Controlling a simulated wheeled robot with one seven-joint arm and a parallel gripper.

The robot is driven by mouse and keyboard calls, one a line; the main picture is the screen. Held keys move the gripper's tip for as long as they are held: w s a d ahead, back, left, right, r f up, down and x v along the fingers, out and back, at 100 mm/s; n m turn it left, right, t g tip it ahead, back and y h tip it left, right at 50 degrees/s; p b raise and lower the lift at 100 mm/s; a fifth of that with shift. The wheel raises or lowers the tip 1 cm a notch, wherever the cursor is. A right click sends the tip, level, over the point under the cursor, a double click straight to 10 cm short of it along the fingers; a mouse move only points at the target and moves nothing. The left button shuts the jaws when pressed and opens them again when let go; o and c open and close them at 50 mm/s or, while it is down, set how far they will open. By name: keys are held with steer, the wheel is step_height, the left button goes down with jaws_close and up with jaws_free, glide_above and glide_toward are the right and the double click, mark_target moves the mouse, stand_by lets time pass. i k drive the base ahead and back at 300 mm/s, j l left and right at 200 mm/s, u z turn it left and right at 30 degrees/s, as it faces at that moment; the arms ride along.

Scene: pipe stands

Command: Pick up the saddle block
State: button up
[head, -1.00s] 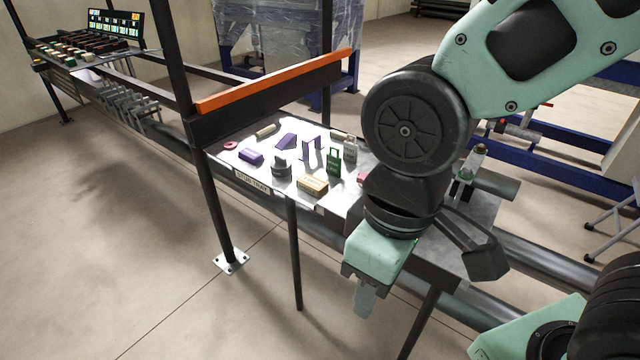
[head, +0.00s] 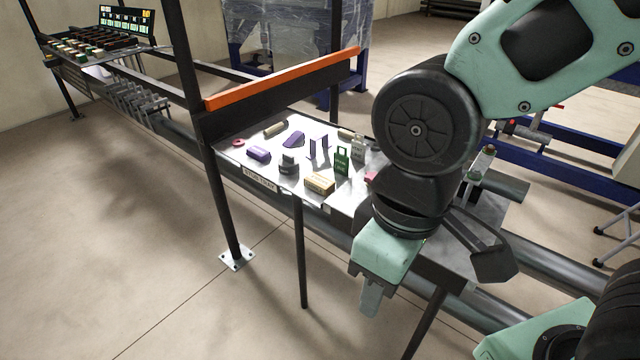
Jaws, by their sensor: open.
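Small parts lie on a white tray table (head: 232,158). None can be clearly told as the saddle block. Candidates are a dark grey stepped block (head: 289,165), a purple block (head: 258,154) and a dark purple piece (head: 294,139) behind them. My gripper (head: 371,302) hangs in front of the table's near edge, to the right of these parts and well apart from them. It points down, is open and holds nothing visible. My arm covers the right part of the table.
Close by stand a tan box (head: 320,183), a green tag-like piece (head: 342,160), a grey one (head: 358,149) and thin purple uprights (head: 318,148). A black post (head: 222,190) stands left. Floor in front is clear.

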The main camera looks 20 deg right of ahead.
mark_target(321, 184)
steer(key=j+z, duration=0.1)
steer(key=z, duration=0.3)
steer(key=i+j+z, duration=0.1)
steer(key=z, duration=0.3)
steer(key=j+z, duration=0.1)
steer(key=z, duration=0.3)
steer(key=j+z, duration=0.1)
steer(key=z, duration=0.35)
steer(key=j+z, duration=0.2)
steer(key=j, duration=0.25)
steer(key=k+j+z, duration=0.2)
steer(key=j, duration=0.2)
steer(key=j+z, duration=0.25)
steer(key=j, duration=0.2)
steer(key=k+j+z, duration=0.2)
steer(key=j, duration=0.15)
steer(key=k+j+z, duration=0.2)
steer(key=j, duration=0.2)
steer(key=k+j+z, duration=0.2)
steer(key=j, duration=0.15)
steer(key=k+j, duration=0.25)
steer(key=j, duration=0.2)
steer(key=k+j, duration=0.25)
steer(key=j, duration=0.15)
steer(key=k+j, duration=0.25)
steer(key=j, duration=0.2)
